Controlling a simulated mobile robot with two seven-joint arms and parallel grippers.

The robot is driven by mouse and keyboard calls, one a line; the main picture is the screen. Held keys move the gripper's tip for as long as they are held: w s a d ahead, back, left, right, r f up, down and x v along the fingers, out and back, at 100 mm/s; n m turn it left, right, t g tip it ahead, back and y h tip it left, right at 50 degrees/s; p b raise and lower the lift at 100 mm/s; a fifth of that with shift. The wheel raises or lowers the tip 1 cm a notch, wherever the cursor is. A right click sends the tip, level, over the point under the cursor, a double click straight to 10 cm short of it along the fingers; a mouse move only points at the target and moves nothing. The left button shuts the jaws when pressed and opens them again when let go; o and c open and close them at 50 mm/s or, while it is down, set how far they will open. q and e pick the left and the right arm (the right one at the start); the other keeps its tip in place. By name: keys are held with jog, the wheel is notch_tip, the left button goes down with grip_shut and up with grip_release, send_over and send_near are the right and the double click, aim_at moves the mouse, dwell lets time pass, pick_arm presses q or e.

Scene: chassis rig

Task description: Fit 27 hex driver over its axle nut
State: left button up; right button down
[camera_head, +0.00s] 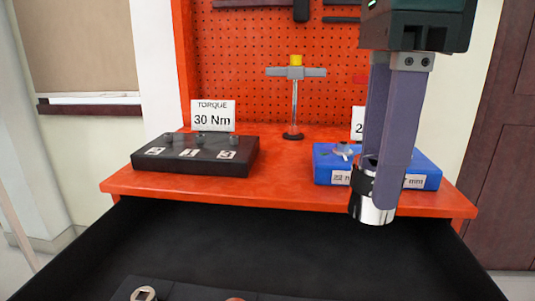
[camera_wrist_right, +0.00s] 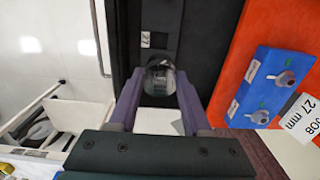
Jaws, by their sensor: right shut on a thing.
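My right gripper (camera_head: 378,185) is shut on the hex driver (camera_head: 374,210), a silver socket with a black band, held upright above the open drawer. The driver also shows between the fingers in the right wrist view (camera_wrist_right: 160,78). A blue block (camera_head: 427,160) stands on the orange bench top, behind the gripper. It bears two grey axle nuts (camera_wrist_right: 285,78) (camera_wrist_right: 260,117) in the right wrist view. The driver is apart from the block. My left gripper is out of view.
A black block (camera_head: 195,168) with several studs and a "30 Nm" card (camera_head: 212,116) stands at the left of the bench. A T-handled tool (camera_head: 295,90) stands at the back. The black drawer (camera_head: 270,240) is open in front. A "JOB 27 mm" card (camera_wrist_right: 297,118) is beside the blue block.

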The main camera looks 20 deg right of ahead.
jog(key=shift+r, duration=0.15)
jog(key=shift+r+p, duration=1.3)
jog(key=shift+r, duration=0.1)
